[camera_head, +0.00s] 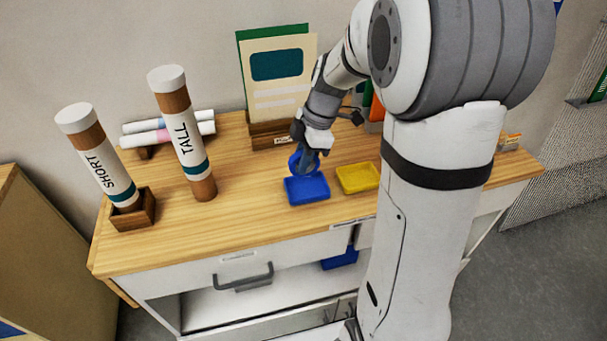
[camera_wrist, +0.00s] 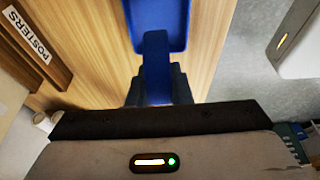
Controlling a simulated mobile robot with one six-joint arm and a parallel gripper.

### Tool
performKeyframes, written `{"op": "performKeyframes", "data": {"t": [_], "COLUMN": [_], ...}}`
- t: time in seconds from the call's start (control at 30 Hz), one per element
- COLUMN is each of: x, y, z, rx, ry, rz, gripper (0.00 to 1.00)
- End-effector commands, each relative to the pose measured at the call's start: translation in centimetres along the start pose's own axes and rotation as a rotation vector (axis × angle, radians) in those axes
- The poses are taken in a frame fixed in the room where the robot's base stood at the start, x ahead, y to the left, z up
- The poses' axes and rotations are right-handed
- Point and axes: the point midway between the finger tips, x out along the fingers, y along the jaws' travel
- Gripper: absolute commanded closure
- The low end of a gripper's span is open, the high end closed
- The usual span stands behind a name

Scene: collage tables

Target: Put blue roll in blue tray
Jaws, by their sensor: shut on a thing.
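The blue roll (camera_head: 296,163) is a ring of blue tape, held upright in my gripper (camera_head: 308,158), which is shut on it. The roll is directly over the back part of the blue tray (camera_head: 307,194), and I cannot tell whether it touches the tray. In the wrist view the roll (camera_wrist: 156,62) shows edge-on as a blue strip between the dark fingers of my gripper (camera_wrist: 157,88). The blue tray (camera_wrist: 158,10) lies just beyond it at the top of that view, partly cut off.
A yellow tray (camera_head: 357,178) sits right of the blue tray. Two upright tubes, labelled SHORT (camera_head: 104,160) and TALL (camera_head: 184,135), stand at the left. A poster holder (camera_head: 270,130) is behind my gripper. The wooden tabletop (camera_head: 240,215) is clear in front.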

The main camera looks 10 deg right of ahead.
Motion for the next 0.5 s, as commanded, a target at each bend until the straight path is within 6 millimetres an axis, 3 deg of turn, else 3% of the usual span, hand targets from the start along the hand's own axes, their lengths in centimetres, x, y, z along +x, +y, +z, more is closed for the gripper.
{"op": "performKeyframes", "data": {"t": [0.5], "x": [5.0], "y": [-0.1], "z": [2.5], "rx": [0.021], "ry": [-0.001], "rz": [0.006], "gripper": [1.00]}}
